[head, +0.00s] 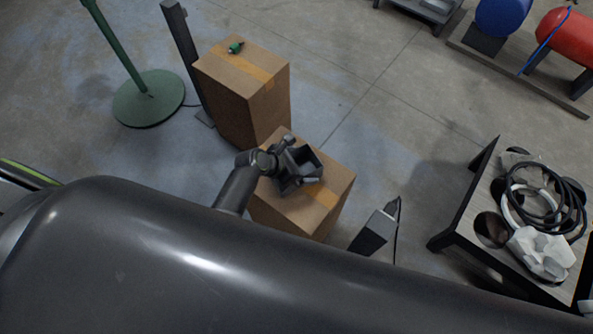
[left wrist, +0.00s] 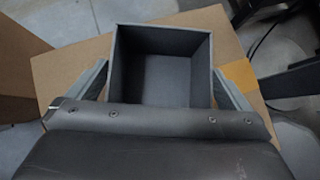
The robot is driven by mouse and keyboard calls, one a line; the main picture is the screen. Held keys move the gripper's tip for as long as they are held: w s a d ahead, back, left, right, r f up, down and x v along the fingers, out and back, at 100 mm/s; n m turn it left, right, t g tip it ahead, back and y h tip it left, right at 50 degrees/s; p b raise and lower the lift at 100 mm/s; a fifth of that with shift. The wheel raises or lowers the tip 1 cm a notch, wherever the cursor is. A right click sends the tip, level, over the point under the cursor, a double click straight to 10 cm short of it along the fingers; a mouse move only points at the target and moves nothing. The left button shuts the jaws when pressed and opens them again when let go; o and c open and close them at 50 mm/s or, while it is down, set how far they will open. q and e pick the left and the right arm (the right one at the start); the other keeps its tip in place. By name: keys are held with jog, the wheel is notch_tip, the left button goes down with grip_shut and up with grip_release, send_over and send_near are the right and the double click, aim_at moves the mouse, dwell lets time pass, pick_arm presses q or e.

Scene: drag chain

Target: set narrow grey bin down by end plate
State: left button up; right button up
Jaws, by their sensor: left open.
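The narrow grey bin (head: 306,158) is on top of the lower cardboard box (head: 318,205), with its open mouth facing up. In the left wrist view the bin (left wrist: 160,28) looks empty, and its near side is hidden by my gripper body. My left gripper (head: 297,176) is at the bin. Its fingers (left wrist: 161,88) are open, one on each side of the bin; I cannot tell whether either touches it. I cannot pick out the end plate. My right gripper does not show.
A taller cardboard box (head: 242,85) with a small green part (head: 236,47) stands behind. A dark post (head: 182,50) and a green stand (head: 148,98) are at left. A table (head: 470,205) with black cables (head: 545,210) and white pieces (head: 541,252) is at right. My arm covers the foreground.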

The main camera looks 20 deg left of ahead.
pick_arm(q)
jog(key=c, duration=1)
